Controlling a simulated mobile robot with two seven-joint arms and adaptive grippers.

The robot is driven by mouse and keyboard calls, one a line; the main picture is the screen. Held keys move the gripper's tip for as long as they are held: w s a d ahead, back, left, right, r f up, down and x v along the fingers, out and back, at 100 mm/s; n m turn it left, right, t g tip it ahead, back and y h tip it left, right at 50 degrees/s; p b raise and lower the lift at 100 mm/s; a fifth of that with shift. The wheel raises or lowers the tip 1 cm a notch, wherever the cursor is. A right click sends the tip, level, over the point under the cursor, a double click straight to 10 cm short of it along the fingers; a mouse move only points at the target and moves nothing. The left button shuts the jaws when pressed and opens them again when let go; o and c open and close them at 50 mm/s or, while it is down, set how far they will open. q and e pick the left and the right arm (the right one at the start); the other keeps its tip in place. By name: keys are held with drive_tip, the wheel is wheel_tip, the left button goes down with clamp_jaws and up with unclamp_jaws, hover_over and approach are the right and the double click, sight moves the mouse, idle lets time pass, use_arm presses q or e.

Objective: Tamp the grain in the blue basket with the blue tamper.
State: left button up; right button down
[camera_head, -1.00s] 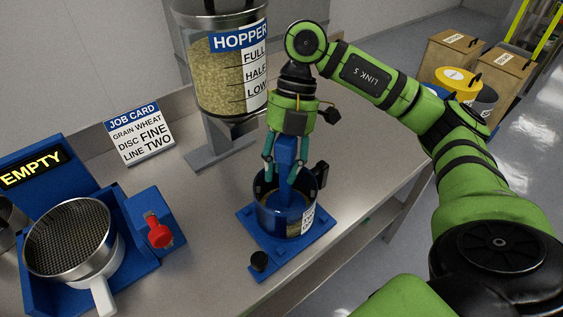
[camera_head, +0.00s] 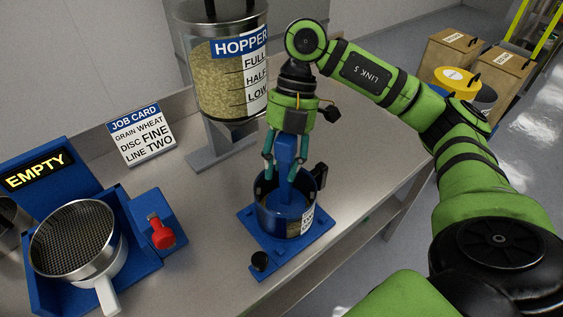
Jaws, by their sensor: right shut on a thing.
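My right gripper (camera_head: 284,165) is shut on the upright blue tamper (camera_head: 286,182) and stands above the blue basket (camera_head: 272,221). The tamper's shaft goes down into the basket, and its wide foot is inside the rim. Little of the grain shows in the basket, so I cannot tell how firmly the foot presses on it. The basket has a dark handle on its right and a white label, and sits on a blue base plate (camera_head: 257,243). My left gripper is not in view.
A hopper (camera_head: 222,80) of grain stands behind, with a job card (camera_head: 141,134) to its left. At left are a round metal sieve (camera_head: 75,240), a blue unit reading EMPTY (camera_head: 37,170) and a red-handled switch (camera_head: 161,233). Bare bench (camera_head: 190,265) lies between.

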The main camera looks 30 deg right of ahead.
sight(281, 139)
drive_tip(key=shift+f, duration=0.1)
drive_tip(key=shift+f+b, duration=1.1)
drive_tip(key=shift+f, duration=0.3)
drive_tip(key=shift+r, duration=0.1)
drive_tip(key=shift+r+p, duration=1.35)
drive_tip(key=shift+r, duration=0.05)
wheel_tip(281, 139, up, 9)
drive_tip(key=p, duration=0.8)
drive_tip(key=shift+r+p, duration=0.15)
drive_tip(key=shift+p, duration=0.15)
